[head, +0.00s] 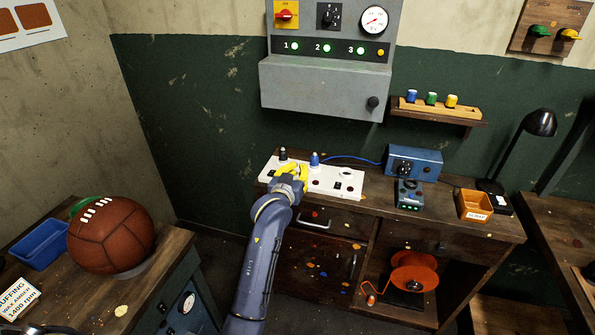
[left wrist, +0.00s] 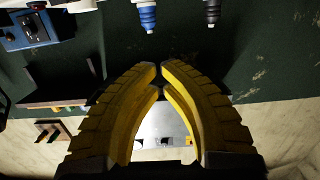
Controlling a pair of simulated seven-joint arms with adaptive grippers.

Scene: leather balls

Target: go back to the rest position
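My left gripper (head: 296,172), with yellow fingers, is over the white panel on the workbench, just in front of a blue plug-like piece (head: 314,160) and a black one (head: 282,154). In the left wrist view the fingertips (left wrist: 160,70) come together with only a thin gap, and nothing is held between them. That view is upside down; the blue piece (left wrist: 147,16) and black piece (left wrist: 211,12) show at its top, apart from the fingers. My right gripper is not in view.
The white panel (head: 350,190) lies on the wooden workbench (head: 470,225), beside a blue box (head: 415,162) and an orange bin (head: 474,205). A grey cabinet (head: 325,90) hangs above. A brown leather ball (head: 110,235) sits on the left bench. Floor gap separates the benches.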

